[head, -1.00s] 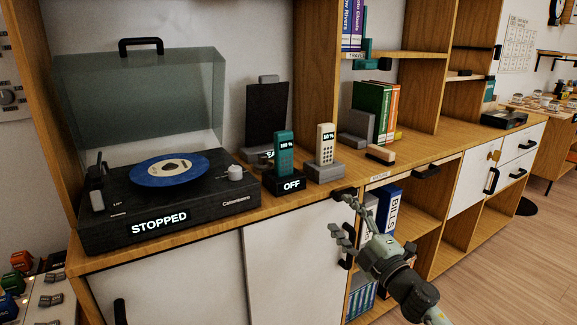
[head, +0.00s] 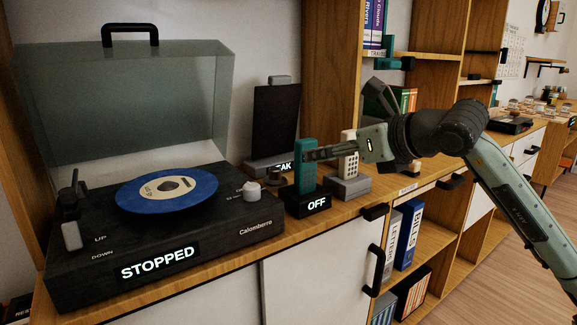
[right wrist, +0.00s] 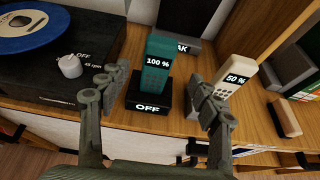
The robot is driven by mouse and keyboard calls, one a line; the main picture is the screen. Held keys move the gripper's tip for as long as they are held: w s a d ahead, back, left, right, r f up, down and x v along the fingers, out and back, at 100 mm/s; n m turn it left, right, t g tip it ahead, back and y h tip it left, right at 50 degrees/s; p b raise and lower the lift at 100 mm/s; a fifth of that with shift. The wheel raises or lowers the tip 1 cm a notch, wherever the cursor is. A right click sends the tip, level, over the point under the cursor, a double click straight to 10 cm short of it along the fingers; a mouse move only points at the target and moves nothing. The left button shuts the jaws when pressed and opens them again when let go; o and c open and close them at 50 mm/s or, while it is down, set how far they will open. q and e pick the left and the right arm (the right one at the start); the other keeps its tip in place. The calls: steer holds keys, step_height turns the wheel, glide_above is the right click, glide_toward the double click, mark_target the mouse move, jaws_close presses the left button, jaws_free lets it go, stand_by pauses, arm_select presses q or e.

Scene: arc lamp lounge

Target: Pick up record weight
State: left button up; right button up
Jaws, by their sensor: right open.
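I cannot tell for certain which is the weight. My right gripper (head: 308,155) is open and empty, pointing left at the handsets' height. In the right wrist view its fingers (right wrist: 160,88) are spread with the teal handset beyond them. My left gripper is not in view.
A blue record (head: 166,190) lies on the turntable under a raised clear lid (head: 120,100). The teal handset stands on a black base reading OFF. A cream handset (head: 348,160) stands partly behind my gripper. A dark speaker panel (head: 275,125) stands behind.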

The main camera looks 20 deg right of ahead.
mark_target(305, 171)
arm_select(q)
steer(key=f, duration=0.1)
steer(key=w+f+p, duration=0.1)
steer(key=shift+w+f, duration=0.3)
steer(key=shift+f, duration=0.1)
arm_select(e)
steer(key=x, duration=0.8)
steer(key=shift+a, duration=0.15)
steer(key=shift+c, duration=0.6)
steer(key=c, duration=1.2)
